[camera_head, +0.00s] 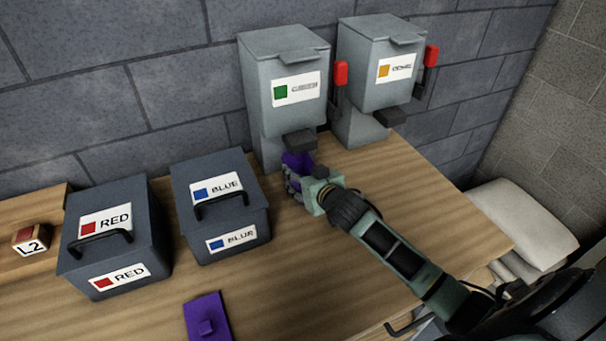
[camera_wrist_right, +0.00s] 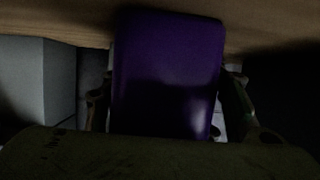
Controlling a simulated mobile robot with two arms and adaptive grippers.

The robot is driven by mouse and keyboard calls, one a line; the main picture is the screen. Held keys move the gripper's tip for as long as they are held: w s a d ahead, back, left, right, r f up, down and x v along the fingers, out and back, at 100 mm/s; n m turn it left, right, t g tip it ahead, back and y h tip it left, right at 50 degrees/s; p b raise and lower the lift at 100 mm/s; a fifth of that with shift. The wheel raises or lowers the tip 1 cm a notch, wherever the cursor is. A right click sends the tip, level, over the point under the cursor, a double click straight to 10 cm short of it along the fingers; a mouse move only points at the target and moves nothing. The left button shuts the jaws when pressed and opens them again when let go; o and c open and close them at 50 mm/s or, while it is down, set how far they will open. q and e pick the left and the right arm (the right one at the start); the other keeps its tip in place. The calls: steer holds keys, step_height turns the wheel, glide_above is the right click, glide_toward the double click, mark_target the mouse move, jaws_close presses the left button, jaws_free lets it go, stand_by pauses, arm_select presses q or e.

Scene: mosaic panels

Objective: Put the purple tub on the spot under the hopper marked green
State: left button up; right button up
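The purple tub (camera_head: 297,160) is under the spout of the hopper marked green (camera_head: 285,62), mostly hidden by my right gripper (camera_head: 300,180). In the right wrist view the purple tub (camera_wrist_right: 168,75) fills the middle, with a gripper finger (camera_wrist_right: 236,100) on its right and another on its left. The fingers appear closed on its sides. The wooden surface shows along the top of that dark view. I cannot tell whether the tub touches the table. My left gripper is not in view.
A hopper with an orange-marked label (camera_head: 385,65) stands to the right. A RED box (camera_head: 115,240) and a BLUE box (camera_head: 220,205) stand to the left. A purple lid (camera_head: 207,317) lies near the front, and an L2 block (camera_head: 32,239) is at far left.

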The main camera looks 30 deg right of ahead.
steer(key=o, duration=0.4)
steer(key=b+v, duration=0.1)
steer(key=v, duration=1.1)
steer(key=shift+r, duration=0.1)
